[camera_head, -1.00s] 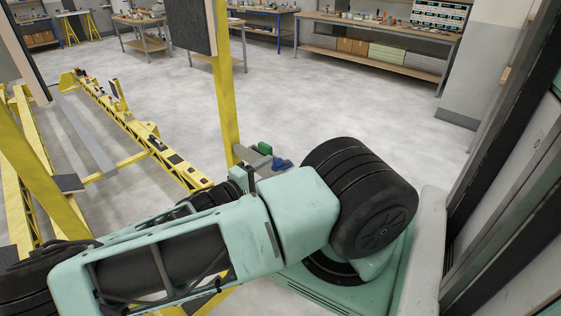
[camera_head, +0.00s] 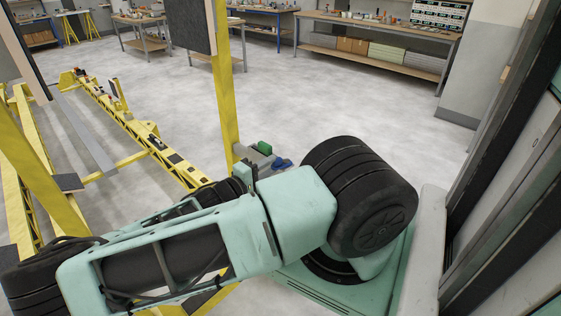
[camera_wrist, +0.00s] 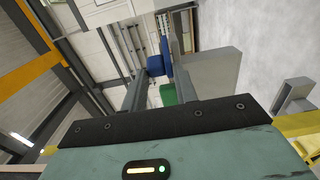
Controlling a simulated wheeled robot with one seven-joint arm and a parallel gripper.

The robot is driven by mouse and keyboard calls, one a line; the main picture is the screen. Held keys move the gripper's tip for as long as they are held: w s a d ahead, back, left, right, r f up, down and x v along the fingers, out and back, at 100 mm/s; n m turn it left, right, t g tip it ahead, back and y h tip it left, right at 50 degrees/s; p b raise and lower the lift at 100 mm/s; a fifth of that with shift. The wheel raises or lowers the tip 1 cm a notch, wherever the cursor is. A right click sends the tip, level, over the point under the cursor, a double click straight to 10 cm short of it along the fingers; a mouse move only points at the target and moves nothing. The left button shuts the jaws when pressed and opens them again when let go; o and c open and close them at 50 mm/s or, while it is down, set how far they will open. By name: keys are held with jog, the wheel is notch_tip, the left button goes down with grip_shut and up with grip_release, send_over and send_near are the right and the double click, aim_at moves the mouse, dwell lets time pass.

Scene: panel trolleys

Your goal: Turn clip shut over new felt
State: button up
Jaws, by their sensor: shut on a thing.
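A blue clip (camera_head: 281,164) sits beside a green piece (camera_head: 264,148) at a grey block by the foot of a yellow post. In the wrist view the blue clip (camera_wrist: 156,64) lies between the two fingers of my gripper (camera_wrist: 158,82), which is shut on it. The green piece (camera_wrist: 168,94) shows just below it, close to a grey block (camera_wrist: 208,75). In the head view my own arm covers most of the gripper. I cannot make out the new felt for certain, nor how far the clip is turned.
The yellow post (camera_head: 225,95) carries a dark panel (camera_head: 187,25) at its top. A yellow trolley frame (camera_head: 130,125) runs along the left. Workbenches (camera_head: 375,32) stand at the back. The grey floor between is clear. A dark-edged structure (camera_head: 510,150) closes the right side.

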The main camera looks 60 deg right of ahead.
jog(key=shift+w+d, duration=0.25)
jog(key=shift+w, duration=0.15)
jog(key=shift+w+d, duration=0.75)
jog(key=shift+d, duration=0.1)
dwell(0.5)
